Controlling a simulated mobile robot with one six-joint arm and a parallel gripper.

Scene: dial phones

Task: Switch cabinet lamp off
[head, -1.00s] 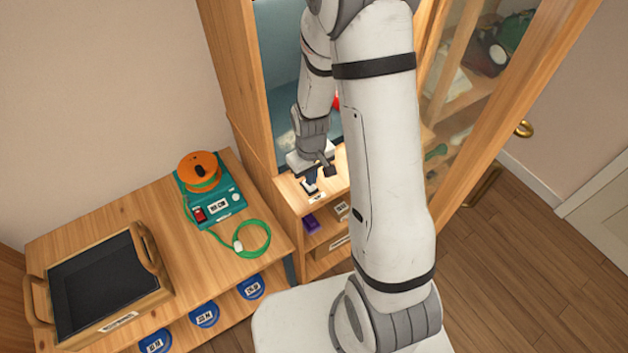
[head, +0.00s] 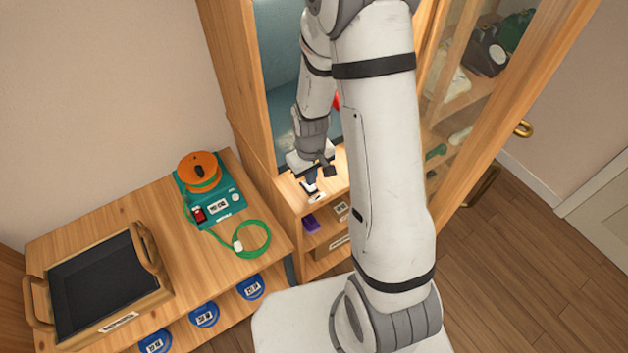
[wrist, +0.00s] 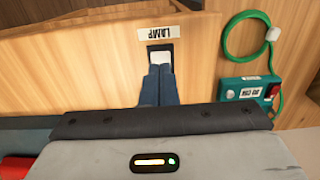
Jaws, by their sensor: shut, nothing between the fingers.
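The lamp switch is a small white rocker in a dark frame. In the wrist view the switch (wrist: 160,56) sits on the wooden cabinet ledge beside a label reading LAMP (wrist: 158,33), upside down. My gripper (wrist: 160,70) is shut and empty, its dark blue fingertips right at the rocker's near edge. I cannot tell if they touch it. In the head view my gripper (head: 308,185) is over the front ledge of the cabinet (head: 230,75), with the label (head: 316,196) in front. The lamp itself is not clearly seen.
A teal device (head: 222,203) with an orange spool and green cable stands on the left bench (head: 170,230). A wooden tray (head: 60,330) with a dark inside lies further left. The glazed cabinet door (head: 478,90) stands to the right of my arm.

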